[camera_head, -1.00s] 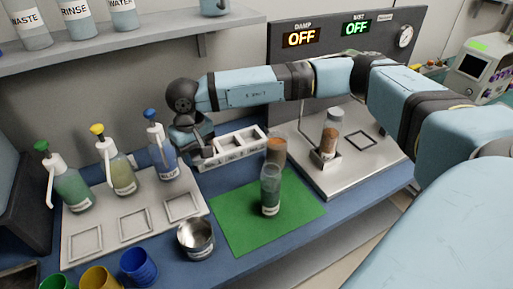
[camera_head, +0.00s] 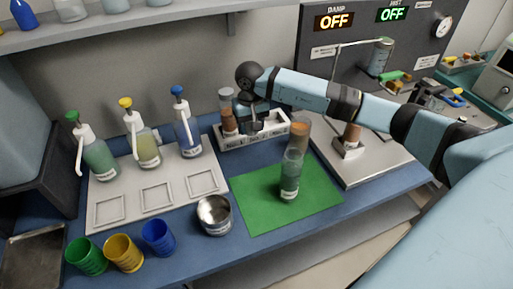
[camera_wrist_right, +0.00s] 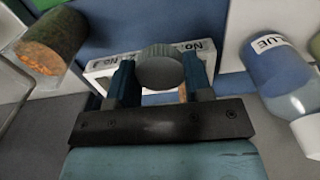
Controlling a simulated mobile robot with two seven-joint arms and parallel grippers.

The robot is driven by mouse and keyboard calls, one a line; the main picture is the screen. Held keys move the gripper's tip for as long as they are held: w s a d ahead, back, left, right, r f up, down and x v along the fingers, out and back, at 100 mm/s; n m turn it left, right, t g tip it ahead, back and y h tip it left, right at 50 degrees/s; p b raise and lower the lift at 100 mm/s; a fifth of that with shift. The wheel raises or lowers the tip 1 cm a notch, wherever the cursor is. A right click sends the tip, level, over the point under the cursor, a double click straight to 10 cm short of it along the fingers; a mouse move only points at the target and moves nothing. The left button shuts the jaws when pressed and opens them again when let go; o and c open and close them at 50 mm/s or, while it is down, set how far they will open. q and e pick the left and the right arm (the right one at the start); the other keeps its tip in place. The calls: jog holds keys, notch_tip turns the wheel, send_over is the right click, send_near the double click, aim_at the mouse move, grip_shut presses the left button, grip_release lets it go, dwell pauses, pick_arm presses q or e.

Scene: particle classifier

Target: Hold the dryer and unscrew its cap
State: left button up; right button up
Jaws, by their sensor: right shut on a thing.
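My right gripper (camera_head: 246,118) is at the white rack (camera_head: 268,137), shut on a capped jar (camera_head: 228,119) with brown contents. The right wrist view shows its round grey cap (camera_wrist_right: 160,68) between the two fingers (camera_wrist_right: 160,82). The jar is upright at the rack's left end; whether it rests in a slot or hangs just above, I cannot tell. A clear bottle (camera_head: 290,180) with grey-green contents stands upright on the green mat (camera_head: 255,205). No label reads dryer. My left gripper is out of view.
Green, yellow and blue pump bottles (camera_head: 187,130) stand left of the rack; the blue one is close. A metal bowl (camera_head: 214,215) and coloured cups (camera_head: 122,252) are at the front.

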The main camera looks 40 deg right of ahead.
aim_at(251, 159)
notch_tip(251, 159, down, 13)
jog(key=shift+r, duration=0.1)
dwell(0.3)
jog(key=shift+f, duration=0.25)
jog(key=o, duration=1)
jog(key=shift+r, duration=0.1)
